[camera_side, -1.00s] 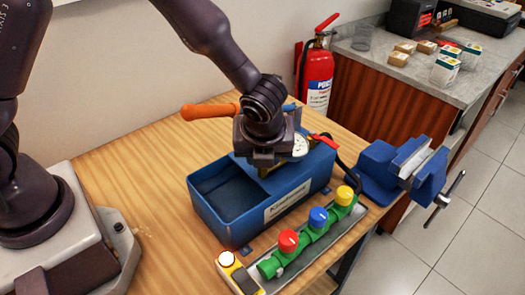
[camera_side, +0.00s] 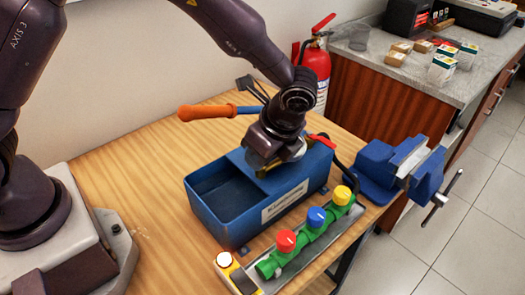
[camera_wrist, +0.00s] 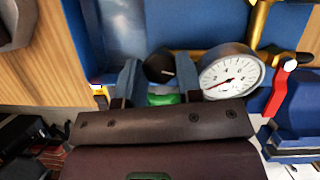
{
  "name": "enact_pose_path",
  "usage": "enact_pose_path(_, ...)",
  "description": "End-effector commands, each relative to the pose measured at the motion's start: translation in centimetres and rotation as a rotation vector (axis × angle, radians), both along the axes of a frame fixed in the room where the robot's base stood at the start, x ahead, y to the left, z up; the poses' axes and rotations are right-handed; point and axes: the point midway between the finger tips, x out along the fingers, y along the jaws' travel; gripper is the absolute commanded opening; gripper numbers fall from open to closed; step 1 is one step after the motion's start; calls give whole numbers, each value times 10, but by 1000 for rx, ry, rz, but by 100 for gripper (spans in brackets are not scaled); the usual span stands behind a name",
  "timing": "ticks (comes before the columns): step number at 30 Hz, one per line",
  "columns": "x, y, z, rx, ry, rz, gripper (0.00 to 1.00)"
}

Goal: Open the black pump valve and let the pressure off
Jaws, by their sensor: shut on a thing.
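The blue test pump (camera_side: 225,225) stands on the wooden bench, with an open tank at its left and an orange-gripped lever (camera_side: 207,112) behind. My gripper (camera_side: 262,168) is over the pump's right part and hides the valve in the side view. In the wrist view the black valve knob (camera_wrist: 160,66) sits between the two fingers of my gripper (camera_wrist: 158,82), which are shut on it. The round white gauge (camera_wrist: 229,78) is just right of the knob; its red needle points to the lower left. A red lever handle (camera_wrist: 281,86) is further right.
A green pipe manifold (camera_side: 290,250) with red, blue and yellow caps lies in front of the pump. A blue vise (camera_side: 385,168) is bolted at the bench's right. A fire extinguisher (camera_side: 315,75) stands behind. The bench left of the pump is clear.

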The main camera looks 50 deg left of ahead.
Motion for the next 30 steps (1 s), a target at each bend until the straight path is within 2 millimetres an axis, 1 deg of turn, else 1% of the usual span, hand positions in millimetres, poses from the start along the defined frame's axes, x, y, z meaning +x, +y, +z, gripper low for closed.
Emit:
enact_pose_path(9, 0, -1, -1, -3, 1, 77, 10)
enact_pose_path(22, 0, -2, -1, -4, 1, 84, 10)
enact_pose_path(23, 0, -2, -1, -4, 1, 84, 38)
enact_pose_path(24, 0, -2, -1, -4, 1, 84, 47)
enact_pose_path(25, 0, -1, -1, -4, 1, 84, 54)
enact_pose_path(26, 0, -1, -1, -4, 0, 84, 58)
enact_pose_path(30, 1, 0, -1, -3, -2, 84, 58)
